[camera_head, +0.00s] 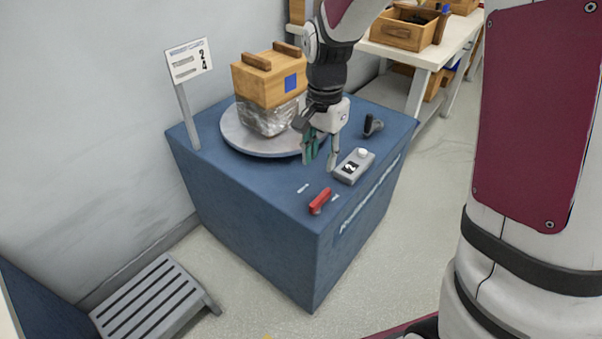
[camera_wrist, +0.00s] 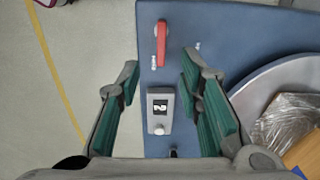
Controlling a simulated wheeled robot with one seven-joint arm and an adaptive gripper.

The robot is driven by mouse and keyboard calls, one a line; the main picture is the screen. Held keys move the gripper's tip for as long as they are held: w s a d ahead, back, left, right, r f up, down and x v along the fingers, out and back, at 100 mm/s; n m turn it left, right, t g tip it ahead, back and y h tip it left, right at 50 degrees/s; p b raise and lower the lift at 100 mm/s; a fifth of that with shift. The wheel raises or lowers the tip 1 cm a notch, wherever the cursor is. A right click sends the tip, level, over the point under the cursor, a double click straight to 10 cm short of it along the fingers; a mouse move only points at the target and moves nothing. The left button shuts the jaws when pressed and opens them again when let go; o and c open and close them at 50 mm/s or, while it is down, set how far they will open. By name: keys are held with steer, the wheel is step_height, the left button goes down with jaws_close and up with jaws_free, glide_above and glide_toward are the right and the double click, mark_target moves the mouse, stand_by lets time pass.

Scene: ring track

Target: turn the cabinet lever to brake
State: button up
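The blue cabinet (camera_head: 270,205) has a small red lever (camera_head: 320,201) on its top near the front corner. The lever also shows in the wrist view (camera_wrist: 161,43), where it runs up and down the picture. One end lies close to one small pale label (camera_wrist: 153,62); another label (camera_wrist: 197,46) is to the right, apart from the lever. Both labels are too small to read. My gripper (camera_head: 320,163) is open and empty above the cabinet top, behind the lever in the head view. In the wrist view its green-padded fingers (camera_wrist: 160,66) are spread, with the lever ahead of them.
A grey box (camera_head: 353,166) with a display and white knob stands beside my gripper. A black handle (camera_head: 373,125) is behind it. A turntable (camera_head: 239,136) carries a wrapped wooden crate (camera_head: 270,80). A sign (camera_head: 189,62) stands at the left edge. A slatted step (camera_head: 150,300) is on the floor.

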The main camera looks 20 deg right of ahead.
mark_target(317, 200)
steer(key=f+b, duration=0.2)
steer(key=f, duration=0.5)
steer(key=f+b, duration=0.2)
steer(key=f, duration=0.5)
steer(key=shift+w+f, duration=0.2)
steer(key=shift+f, duration=0.15)
jaws_close()
